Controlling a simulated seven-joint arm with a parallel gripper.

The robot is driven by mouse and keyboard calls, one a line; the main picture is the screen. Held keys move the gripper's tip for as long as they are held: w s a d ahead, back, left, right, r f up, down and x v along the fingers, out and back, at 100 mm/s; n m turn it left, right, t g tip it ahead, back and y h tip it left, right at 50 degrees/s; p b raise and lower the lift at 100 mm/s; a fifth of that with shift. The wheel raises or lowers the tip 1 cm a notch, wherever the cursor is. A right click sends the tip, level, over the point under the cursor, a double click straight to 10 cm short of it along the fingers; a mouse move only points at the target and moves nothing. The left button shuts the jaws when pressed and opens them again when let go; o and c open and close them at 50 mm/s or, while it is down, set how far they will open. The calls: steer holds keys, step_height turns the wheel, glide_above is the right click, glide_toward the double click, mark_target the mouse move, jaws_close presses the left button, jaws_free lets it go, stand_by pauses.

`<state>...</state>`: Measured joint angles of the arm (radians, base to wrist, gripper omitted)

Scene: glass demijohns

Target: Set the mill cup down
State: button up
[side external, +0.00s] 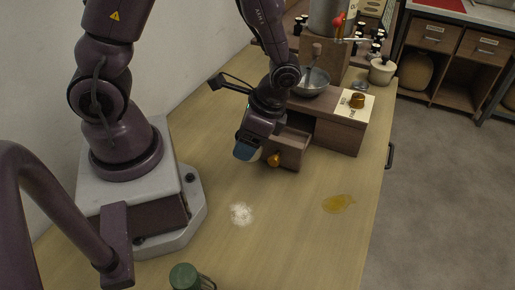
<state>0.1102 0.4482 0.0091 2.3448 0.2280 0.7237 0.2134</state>
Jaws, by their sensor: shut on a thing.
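My gripper (250,138) hangs low at the left of an open wooden drawer (290,150), pointing down. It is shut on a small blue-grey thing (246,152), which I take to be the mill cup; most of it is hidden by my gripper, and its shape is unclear. It shows just left of the drawer's orange knob (274,160). I cannot tell whether it touches the table.
The wooden cabinet (338,130) bears a metal bowl (312,82) and a cream card (347,109) with a small brown thing (357,100). White powder (241,214), an amber puddle (338,203) and a green-topped vessel (184,276) are on the table (285,235), with bare wood between.

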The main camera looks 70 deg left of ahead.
mark_target(285, 142)
steer(key=shift+w+a+r, duration=0.15)
steer(key=shift+a+r, duration=0.15)
steer(key=shift+a, duration=0.05)
steer(key=w+a+r+m+t+y, duration=0.1)
steer(key=w+a+r+m+t, duration=0.2)
steer(key=w+r+m, duration=0.35)
steer(key=w+a+r+m+t+y, duration=0.1)
steer(key=w+a+r+m+t, duration=0.25)
steer(key=w+m, duration=0.6)
steer(key=s+f, duration=0.1)
steer(key=f, duration=0.5)
steer(key=s+f+m, duration=0.1)
steer(key=f, duration=0.5)
steer(key=s+f+m, duration=0.1)
steer(key=f, duration=0.5)
steer(key=shift+f, duration=0.15)
